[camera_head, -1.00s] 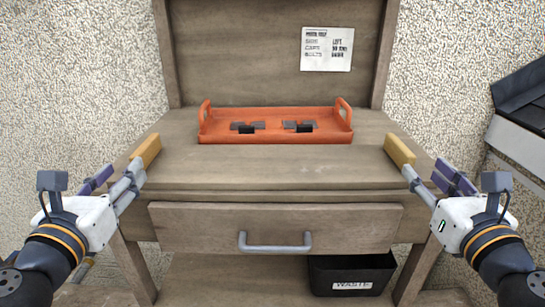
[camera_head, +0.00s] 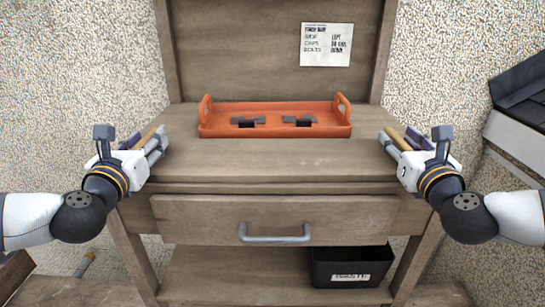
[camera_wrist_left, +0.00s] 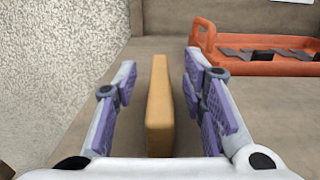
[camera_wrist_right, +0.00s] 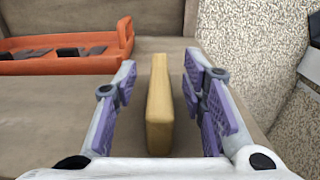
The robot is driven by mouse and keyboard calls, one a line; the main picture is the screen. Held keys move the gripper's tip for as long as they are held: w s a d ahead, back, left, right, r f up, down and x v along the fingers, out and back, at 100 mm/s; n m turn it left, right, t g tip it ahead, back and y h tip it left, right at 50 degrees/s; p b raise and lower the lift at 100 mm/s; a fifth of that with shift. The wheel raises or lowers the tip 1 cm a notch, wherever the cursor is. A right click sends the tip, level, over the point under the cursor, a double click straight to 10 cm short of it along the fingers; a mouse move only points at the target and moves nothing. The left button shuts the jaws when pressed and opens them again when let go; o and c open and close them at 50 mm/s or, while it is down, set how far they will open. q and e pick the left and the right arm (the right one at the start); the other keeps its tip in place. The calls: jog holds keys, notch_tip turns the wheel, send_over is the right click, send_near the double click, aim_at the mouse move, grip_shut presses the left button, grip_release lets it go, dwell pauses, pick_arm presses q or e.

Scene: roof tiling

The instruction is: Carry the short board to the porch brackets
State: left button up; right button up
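A yellow wooden piece (camera_wrist_left: 160,105) stands on edge at the left side of the workbench. My left gripper (camera_head: 147,141) is open, with one finger on each side of it and gaps between. A similar yellow wooden piece (camera_wrist_right: 160,105) stands at the right side. My right gripper (camera_head: 401,138) is open around it in the same way, with visible gaps. I cannot tell whether either piece belongs to a board. An orange tray (camera_head: 270,131) between them holds dark grey metal parts (camera_head: 299,121), possibly brackets.
The workbench top (camera_head: 275,155) is clear in front of the tray. A drawer with a metal handle (camera_head: 274,237) is below it. A black waste bin (camera_head: 350,266) stands on the lower shelf. A printed note (camera_head: 326,44) is on the back panel.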

pick_arm(q)
jog(key=shift+w, duration=0.45)
pick_arm(e)
jog(key=shift+w, duration=0.45)
pick_arm(q)
jog(key=shift+c, duration=0.5)
pick_arm(e)
jog(key=shift+c, duration=0.5)
pick_arm(q)
grip_shut()
pick_arm(e)
grip_shut()
